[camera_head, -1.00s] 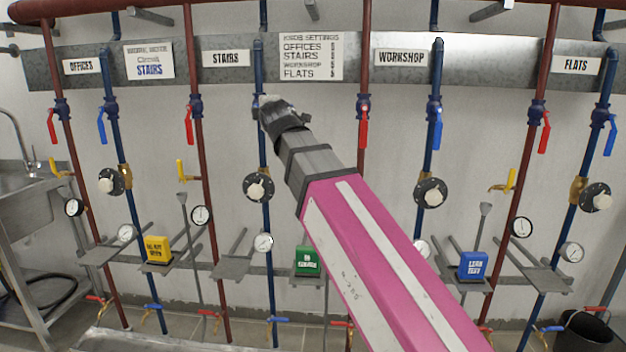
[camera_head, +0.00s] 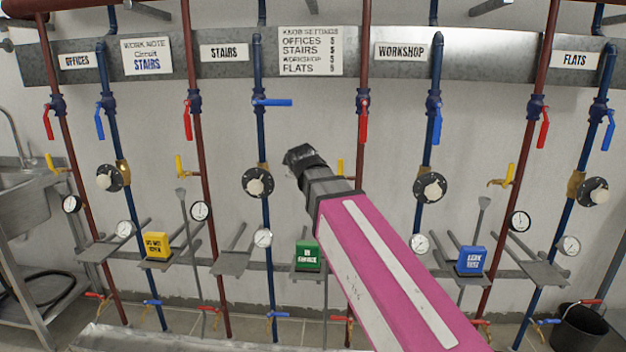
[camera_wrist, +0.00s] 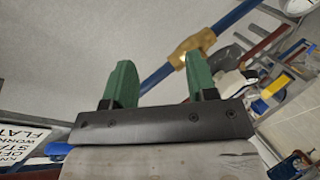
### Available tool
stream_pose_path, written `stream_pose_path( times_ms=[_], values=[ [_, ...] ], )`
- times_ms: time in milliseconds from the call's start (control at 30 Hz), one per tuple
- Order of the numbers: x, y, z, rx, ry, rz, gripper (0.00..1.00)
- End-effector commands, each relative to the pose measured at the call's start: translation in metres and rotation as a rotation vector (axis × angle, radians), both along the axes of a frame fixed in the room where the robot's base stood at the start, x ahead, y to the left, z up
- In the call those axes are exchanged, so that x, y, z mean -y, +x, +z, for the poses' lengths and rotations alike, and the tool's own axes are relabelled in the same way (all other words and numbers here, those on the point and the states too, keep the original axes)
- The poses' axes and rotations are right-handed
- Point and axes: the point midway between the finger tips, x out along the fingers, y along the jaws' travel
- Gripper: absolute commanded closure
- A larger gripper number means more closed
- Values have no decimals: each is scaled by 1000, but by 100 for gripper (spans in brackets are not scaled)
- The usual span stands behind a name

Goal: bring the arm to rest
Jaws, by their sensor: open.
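My arm (camera_head: 380,260), with a pink and white link, reaches up from the lower right in the head view. It ends in a dark wrist in front of the wall, right of the stairs circuit's blue pipe (camera_head: 263,140). In the wrist view my gripper (camera_wrist: 159,63) has two green fingers, spread apart with nothing between them. The fingers are not clear in the head view. A blue lever (camera_head: 272,102) on that blue pipe lies crosswise, above and left of the wrist, with a visible gap between them.
Red and blue pipes with valves, gauges and dials line the wall. A sink (camera_head: 25,215) is at left, and a black bucket (camera_head: 580,325) is at lower right.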

Motion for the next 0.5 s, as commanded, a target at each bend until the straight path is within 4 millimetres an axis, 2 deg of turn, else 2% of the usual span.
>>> stream_pose_path(
  times_ms=[33, 100, 267, 500],
  values=[
    [14, 0, -26, -56, 28, -37, 48],
    [32, 0, -58, -132, 71, -93, 48],
    [72, -8, -129, -300, 172, -230, 48],
    [130, -36, -228, -536, 316, -465, 48]
  ],
)
